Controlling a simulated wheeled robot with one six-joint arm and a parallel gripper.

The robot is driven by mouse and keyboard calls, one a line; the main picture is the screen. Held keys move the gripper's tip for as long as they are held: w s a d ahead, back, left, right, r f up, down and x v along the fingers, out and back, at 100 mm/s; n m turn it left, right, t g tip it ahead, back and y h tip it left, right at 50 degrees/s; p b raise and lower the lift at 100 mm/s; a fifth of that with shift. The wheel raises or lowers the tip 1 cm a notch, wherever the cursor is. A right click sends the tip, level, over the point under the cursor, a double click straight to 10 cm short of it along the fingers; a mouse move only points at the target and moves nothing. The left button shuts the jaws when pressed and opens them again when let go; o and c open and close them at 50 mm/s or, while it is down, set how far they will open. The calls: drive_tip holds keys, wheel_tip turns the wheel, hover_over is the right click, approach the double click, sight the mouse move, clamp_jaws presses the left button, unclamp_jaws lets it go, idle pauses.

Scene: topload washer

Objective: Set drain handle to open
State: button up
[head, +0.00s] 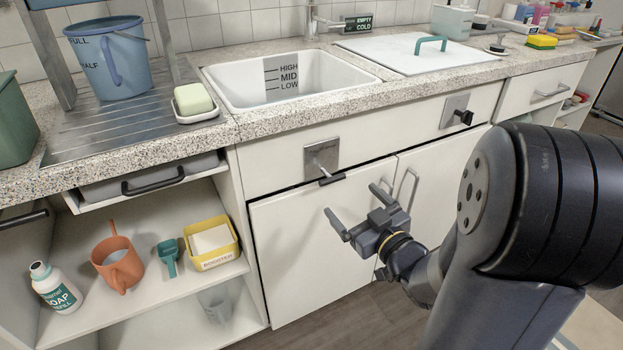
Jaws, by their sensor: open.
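A lever handle with a dark grip (332,180) sticks out from a square metal plate (315,154) on the white panel below the sink. A second plate (454,108) further right carries a dark handle (464,117). I cannot read the plates' markings, so I cannot tell which one is the drain handle. My gripper (352,202) is open and empty, its fingers apart, in front of the cupboard doors. In the picture it is just below and right of the left lever, with no visible contact. The white sink (228,92) shows HIGH, MID and LOW marks.
Cupboard doors with a vertical pull (411,188) stand behind my gripper. Open shelves at left hold a soap bottle (56,287), an orange jug (118,262) and a yellow box (211,243). A blue bucket (108,62) and soap dish (196,116) stand on the counter.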

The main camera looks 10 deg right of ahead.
sight(334, 182)
drive_tip(key=b+x, duration=0.1)
drive_tip(key=x, duration=0.9)
drive_tip(key=shift+w+b, duration=0.25)
drive_tip(key=shift+b, duration=0.15)
drive_tip(key=shift+c, duration=0.3)
drive_tip(key=c, duration=1.3)
drive_tip(key=shift+v, duration=1.95)
drive_tip(key=o, duration=1.4)
drive_tip(key=shift+c, duration=0.2)
drive_tip(key=shift+s, duration=0.15)
drive_tip(key=p+v, duration=0.1)
drive_tip(key=v, duration=0.9)
drive_tip(key=shift+s+p, duration=0.3)
drive_tip(key=shift+p, duration=0.1)
